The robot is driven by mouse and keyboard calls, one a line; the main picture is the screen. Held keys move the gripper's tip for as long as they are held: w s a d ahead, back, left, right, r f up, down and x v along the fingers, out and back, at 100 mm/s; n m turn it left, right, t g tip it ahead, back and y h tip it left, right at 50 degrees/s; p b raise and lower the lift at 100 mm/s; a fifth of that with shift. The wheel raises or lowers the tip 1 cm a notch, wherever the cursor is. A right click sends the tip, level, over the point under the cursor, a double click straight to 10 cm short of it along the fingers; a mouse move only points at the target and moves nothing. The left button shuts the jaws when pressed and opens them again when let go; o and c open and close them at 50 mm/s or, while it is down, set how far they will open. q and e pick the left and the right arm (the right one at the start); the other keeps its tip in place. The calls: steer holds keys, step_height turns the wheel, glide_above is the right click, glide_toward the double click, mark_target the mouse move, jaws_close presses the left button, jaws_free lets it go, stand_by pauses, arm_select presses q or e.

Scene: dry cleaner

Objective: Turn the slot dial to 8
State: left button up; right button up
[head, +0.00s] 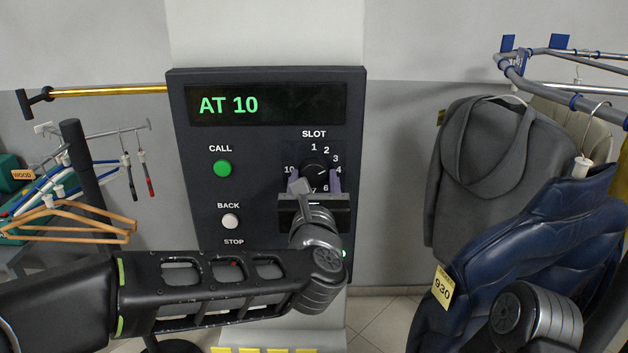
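The slot dial (314,170) is a round black knob on the dark control panel (267,134). Its white mark points right, towards the 4. The numbers 1, 2, 3, 4, 6, 7 and 10 show around it; the 8 is hidden behind my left gripper. My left gripper (315,180) is at the dial, with one purple-grey finger on the left side and one on the right. The fingers stand apart, and I cannot tell whether they touch the knob. My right gripper is out of view; only part of my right arm shows at the lower right.
The panel display (267,105) reads "AT 10". A green CALL button (222,168) and a white BACK button (230,221) lie left of the dial. Hangers (80,220) hang at the left. A grey hoodie (485,170) and a navy jacket (530,235) hang at the right.

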arm_select(q)
steer(key=c, duration=1)
